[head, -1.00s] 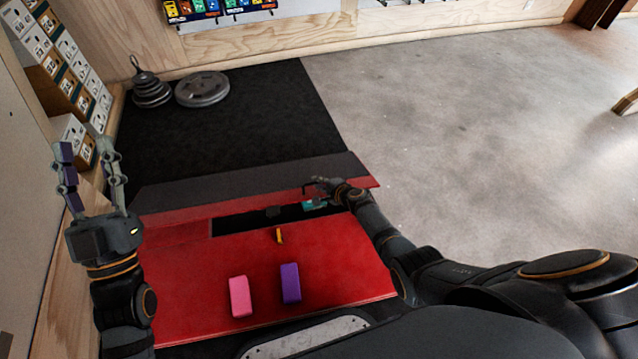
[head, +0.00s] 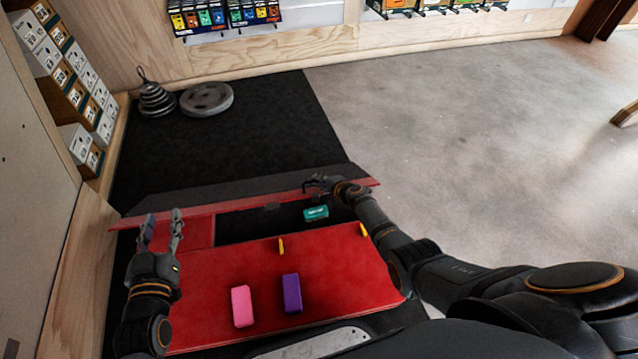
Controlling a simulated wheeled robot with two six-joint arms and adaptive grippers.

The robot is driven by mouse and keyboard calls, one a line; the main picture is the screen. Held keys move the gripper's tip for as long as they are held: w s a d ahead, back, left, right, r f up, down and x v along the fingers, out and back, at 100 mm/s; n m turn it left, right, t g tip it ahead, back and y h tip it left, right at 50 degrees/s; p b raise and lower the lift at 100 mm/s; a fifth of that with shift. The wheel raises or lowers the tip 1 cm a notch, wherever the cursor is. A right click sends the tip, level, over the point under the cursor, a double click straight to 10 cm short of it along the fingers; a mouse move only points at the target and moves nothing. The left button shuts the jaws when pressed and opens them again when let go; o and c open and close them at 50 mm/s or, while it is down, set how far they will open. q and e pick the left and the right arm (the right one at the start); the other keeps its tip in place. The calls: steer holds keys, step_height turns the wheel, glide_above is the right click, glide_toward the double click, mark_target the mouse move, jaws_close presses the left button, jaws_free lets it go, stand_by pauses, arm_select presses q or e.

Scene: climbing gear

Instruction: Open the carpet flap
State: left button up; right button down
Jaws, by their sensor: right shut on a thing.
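The carpet flap (head: 230,189) is a long strip, dark grey on its far face with a red edge, at the far side of the red mat (head: 240,262). It is raised, leaving a wide dark opening (head: 258,224) before it. My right gripper (head: 312,184) is shut on the flap's red edge, right of its middle; the exact contact is small. A teal box (head: 315,213) lies in the opening. My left gripper (head: 161,222) is open and empty, above the mat's left end; whether it touches anything I cannot tell.
A pink block (head: 242,306) and a purple block (head: 291,293) sit on the red mat. Two small yellow pieces (head: 281,246) are at its far edge. Weight plates (head: 206,98) lie on the black carpet behind.

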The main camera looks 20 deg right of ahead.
arm_select(q)
steer(key=shift+s+f+g, duration=0.2)
steer(key=shift+f+g, duration=0.1)
steer(key=shift+f, duration=0.15)
steer(key=shift+s+f+g, duration=0.15)
steer(key=shift+f+g, duration=0.15)
steer(key=shift+f, duration=0.15)
steer(key=shift+f, duration=0.1)
steer(key=c, duration=0.7)
steer(key=shift+f, duration=0.2)
jaws_close()
steer(key=w+d+f+n+g, duration=0.1)
steer(key=w+d+f+n, duration=0.1)
steer(key=f+n, duration=1)
steer(key=w+d+f+n+g, duration=0.1)
steer(key=w+f+n, duration=0.3)
steer(key=f+n, duration=0.9)
steer(key=d+n, duration=0.1)
steer(key=n, duration=0.9)
steer(key=shift+d+f, duration=0.2)
steer(key=shift+d, duration=0.1)
